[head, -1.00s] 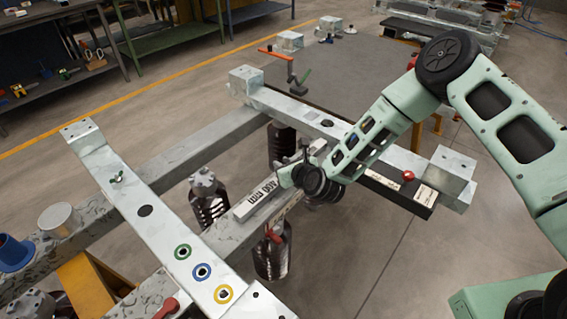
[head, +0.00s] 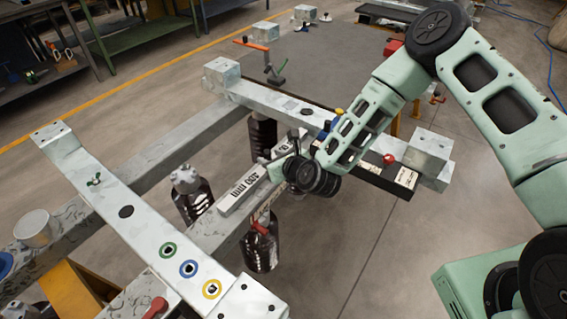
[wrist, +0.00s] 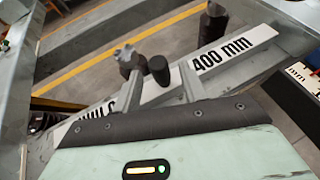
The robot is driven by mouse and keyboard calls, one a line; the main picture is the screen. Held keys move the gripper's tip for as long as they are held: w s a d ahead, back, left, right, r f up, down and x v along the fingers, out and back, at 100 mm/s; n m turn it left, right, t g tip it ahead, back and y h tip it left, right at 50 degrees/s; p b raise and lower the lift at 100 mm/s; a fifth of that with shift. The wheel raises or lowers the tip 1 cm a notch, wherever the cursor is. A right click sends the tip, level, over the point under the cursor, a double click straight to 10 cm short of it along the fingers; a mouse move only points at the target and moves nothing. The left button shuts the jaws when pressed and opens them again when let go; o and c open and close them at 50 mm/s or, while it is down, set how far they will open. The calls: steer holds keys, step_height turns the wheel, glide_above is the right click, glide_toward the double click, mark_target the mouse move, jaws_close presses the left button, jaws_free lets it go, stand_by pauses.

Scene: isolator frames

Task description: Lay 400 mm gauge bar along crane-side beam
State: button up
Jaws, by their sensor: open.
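The 400 mm gauge bar (head: 240,192) is a long white bar with black lettering. It lies lengthwise along the top of the nearer of two long grey beams (head: 207,238). In the wrist view the bar (wrist: 255,40) runs diagonally behind my fingers, with "400 mm" readable. My gripper (head: 274,168) is low over the bar's middle. In the wrist view my gripper (wrist: 162,88) has its two fingers apart, overlapping the bar; whether they touch it I cannot tell. The wrist and fingers hide part of the bar. No label shows which beam is crane-side.
A pale crossbar (head: 127,210) with coloured rings lies across the beams at the left. Another crossbar (head: 270,99) with a dark labelled strip (head: 395,178) lies at the right. Dark isolators (head: 192,195) stand by the beams. Open floor (head: 400,260) lies in front at right.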

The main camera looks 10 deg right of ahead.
steer(key=s+a+r+n+g, duration=0.1)
steer(key=s+r+n+g, duration=0.35)
steer(key=s+n, duration=0.45)
steer(key=s+a+r+n+g, duration=0.1)
steer(key=s+r+n+g, duration=0.2)
steer(key=s+r+n, duration=0.65)
steer(key=s+d+r+n+g+h, duration=0.2)
steer(key=s+d+r+n, duration=0.2)
steer(key=s+n, duration=0.3)
steer(key=s+d+r+n+g+h, duration=0.2)
steer(key=s+d+r+n, duration=0.3)
steer(key=n, duration=0.8)
steer(key=s+h, duration=0.1)
steer(key=s, duration=0.2)
steer(key=shift+s+d, duration=0.15)
steer(key=shift+d, duration=0.1)
